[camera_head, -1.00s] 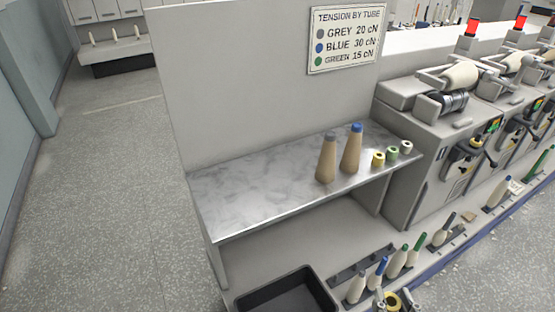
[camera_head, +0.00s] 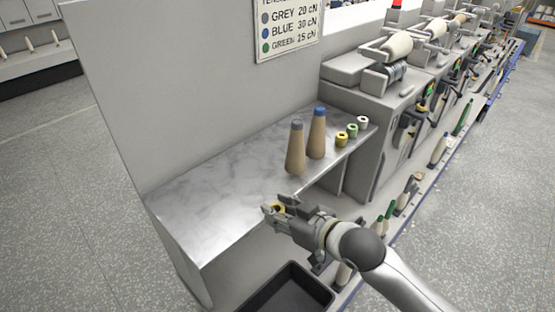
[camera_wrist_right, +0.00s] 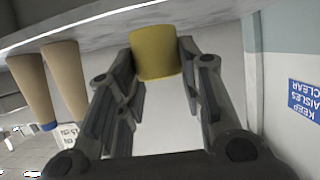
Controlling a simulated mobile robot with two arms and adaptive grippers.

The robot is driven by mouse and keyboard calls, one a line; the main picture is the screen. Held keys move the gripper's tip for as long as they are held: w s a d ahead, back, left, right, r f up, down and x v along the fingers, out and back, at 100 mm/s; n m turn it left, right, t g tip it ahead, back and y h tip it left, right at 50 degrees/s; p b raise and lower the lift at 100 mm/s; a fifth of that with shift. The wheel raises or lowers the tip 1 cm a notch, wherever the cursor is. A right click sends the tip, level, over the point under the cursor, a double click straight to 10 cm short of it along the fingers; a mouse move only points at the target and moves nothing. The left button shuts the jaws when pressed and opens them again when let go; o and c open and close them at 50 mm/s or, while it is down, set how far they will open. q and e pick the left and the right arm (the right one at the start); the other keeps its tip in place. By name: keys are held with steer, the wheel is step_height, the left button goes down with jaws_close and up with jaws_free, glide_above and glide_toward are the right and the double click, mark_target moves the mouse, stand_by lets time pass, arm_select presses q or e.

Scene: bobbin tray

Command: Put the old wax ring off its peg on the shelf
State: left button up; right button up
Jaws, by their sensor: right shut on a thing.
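My right gripper (camera_head: 274,208) is shut on a yellow wax ring (camera_head: 280,209), just in front of the shelf's front edge. In the right wrist view the yellow ring (camera_wrist_right: 155,52) sits between the two fingertips. The shelf (camera_head: 215,195) is a grey marbled slab with its left part bare. I cannot tell whether the ring is over the shelf or just short of it. The peg is not clearly seen. My left gripper is not in view.
Two brown cones, one grey-tipped (camera_head: 295,150) and one blue-tipped (camera_head: 317,135), stand on the shelf. Yellow (camera_head: 341,139), green (camera_head: 352,131) and white (camera_head: 363,122) rings sit right of them. A black bin (camera_head: 262,296) is below. A tall panel (camera_head: 190,90) backs the shelf.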

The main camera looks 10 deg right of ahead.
steer(key=w+d+r+n+g+y+b, duration=0.1)
steer(key=w+d+r+n+y+b, duration=0.15)
steer(key=w+r, duration=0.7)
steer(key=a+f+p, duration=0.1)
steer(key=a+f, duration=0.1)
steer(key=a, duration=0.2)
steer(key=s+a+f+p, duration=0.1)
steer(key=a+f, duration=0.2)
steer(key=a, duration=0.1)
steer(key=a+f+p, duration=0.1)
steer(key=a+f, duration=0.2)
steer(key=a, duration=0.1)
steer(key=shift+s+a+f, duration=0.2)
steer(key=shift+s+a, duration=0.1)
steer(key=shift+s, duration=0.05)
steer(key=shift+a+f, duration=0.2)
steer(key=f, duration=0.3)
steer(key=shift+a+p, duration=0.35)
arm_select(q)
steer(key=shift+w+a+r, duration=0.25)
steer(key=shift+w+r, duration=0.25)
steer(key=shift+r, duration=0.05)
arm_select(e)
steer(key=shift+f, duration=0.45)
steer(key=shift+f, duration=0.1)
